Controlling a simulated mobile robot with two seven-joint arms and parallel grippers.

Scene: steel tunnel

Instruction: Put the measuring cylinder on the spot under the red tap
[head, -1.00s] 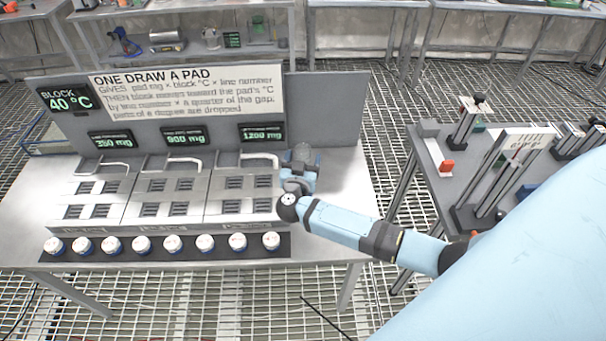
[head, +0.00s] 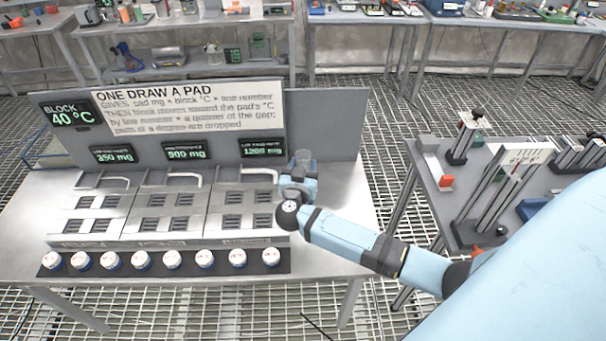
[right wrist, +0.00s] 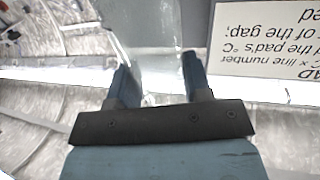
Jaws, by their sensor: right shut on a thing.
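My right gripper (head: 302,166) is at the right end of the steel bench, in front of the grey back panel. In the right wrist view its two fingers (right wrist: 160,82) stand either side of a clear, glassy thing, which looks like the measuring cylinder (right wrist: 150,45). The gripper is shut on it. In the head view only a faint translucent piece of the cylinder (head: 303,156) shows above the gripper; its lower part is hidden. I cannot make out a red tap or the spot under it. My left gripper is out of view.
The bench carries a block of slotted pads (head: 160,222) with bent white pipes and a row of several white-topped jars (head: 172,259) in front. A sign board (head: 190,108) stands behind. A grey table (head: 432,205) with upright stands is at the right, with open grating floor between.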

